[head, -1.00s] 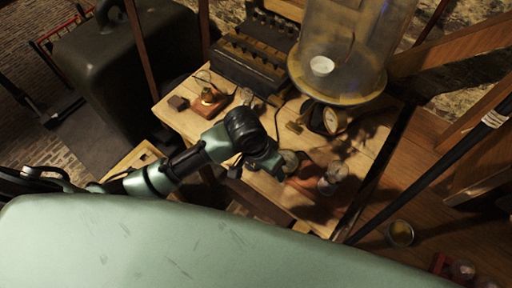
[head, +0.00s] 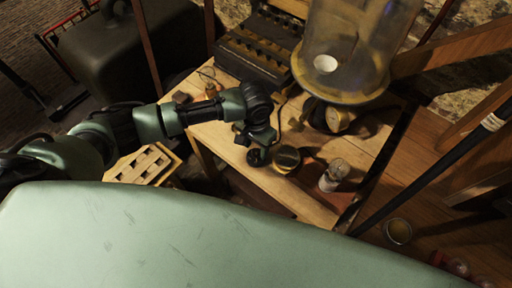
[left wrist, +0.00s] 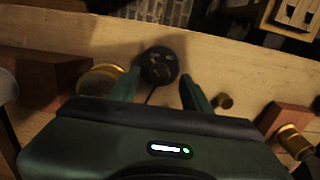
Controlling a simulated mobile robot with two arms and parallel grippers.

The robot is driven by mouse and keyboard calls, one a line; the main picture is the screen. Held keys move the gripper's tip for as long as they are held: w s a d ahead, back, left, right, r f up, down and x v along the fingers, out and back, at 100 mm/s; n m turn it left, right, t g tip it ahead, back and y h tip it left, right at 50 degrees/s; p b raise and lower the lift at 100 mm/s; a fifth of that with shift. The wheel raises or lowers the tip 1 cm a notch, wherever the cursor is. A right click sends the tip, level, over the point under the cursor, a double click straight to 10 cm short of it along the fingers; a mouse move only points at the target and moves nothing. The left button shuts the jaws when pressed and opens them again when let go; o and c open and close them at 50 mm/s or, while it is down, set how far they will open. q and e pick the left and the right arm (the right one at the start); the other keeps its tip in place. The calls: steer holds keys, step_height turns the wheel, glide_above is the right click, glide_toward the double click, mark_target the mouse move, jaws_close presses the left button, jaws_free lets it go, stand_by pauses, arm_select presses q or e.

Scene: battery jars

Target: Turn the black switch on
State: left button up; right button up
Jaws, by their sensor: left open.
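The black switch, a round dark knob-like piece (left wrist: 158,66), lies near the wooden table's edge in the left wrist view. In the head view it shows as a small black disc (head: 256,157) at the table's front edge. My left gripper (left wrist: 158,90) is open. In the left wrist view its two fingers point at the switch, one on each side of it in the picture, with nothing between them. In the head view the gripper (head: 256,138) is just above the switch, partly hidden by its own wrist. I cannot tell whether it touches. My right gripper is not in view.
A brass-topped round piece (head: 287,158) sits right of the switch, with a glass jar (head: 334,174) beyond it. A large glass bell jar (head: 345,50) and a dial instrument (head: 335,118) stand farther back. A slotted wooden crate (head: 145,164) is left of the table.

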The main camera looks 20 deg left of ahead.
arm_select(q)
steer(key=shift+f, duration=1)
jaws_close()
steer(key=m+p, duration=0.2)
steer(key=m, duration=0.1)
steer(key=shift+r+m, duration=0.15)
steer(key=shift+m, duration=0.15)
steer(key=m+p, duration=0.1)
steer(key=m, duration=0.3)
steer(key=shift+m+p, duration=0.3)
steer(key=m, duration=0.4)
steer(key=shift+m+p, duration=0.3)
steer(key=m, duration=0.5)
